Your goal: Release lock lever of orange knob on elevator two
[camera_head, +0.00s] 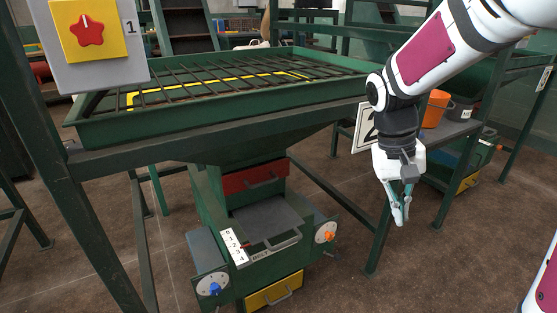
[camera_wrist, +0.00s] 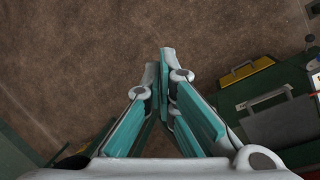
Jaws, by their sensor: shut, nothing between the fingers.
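The orange knob (camera_head: 327,236) sits on a pale round dial on the right side box of the green machine under the hopper. A small lever seems to lie just below the knob, too small to make out. A white number sign (camera_head: 361,130), partly hidden behind my arm, hangs at the hopper's right corner. My gripper (camera_head: 402,222) points down, to the right of the orange knob and apart from it. Its fingers are shut and empty. In the wrist view the gripper (camera_wrist: 166,55) is over bare floor, with the machine at the right; the orange knob cannot be made out there.
A blue knob (camera_head: 214,288) is on the machine's left box. A yellow drawer (camera_head: 273,291) is low at the front. Green hopper legs (camera_head: 378,240) stand near my gripper. A red star knob (camera_head: 88,30) is on the "1" panel. An orange bucket (camera_head: 435,108) stands behind.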

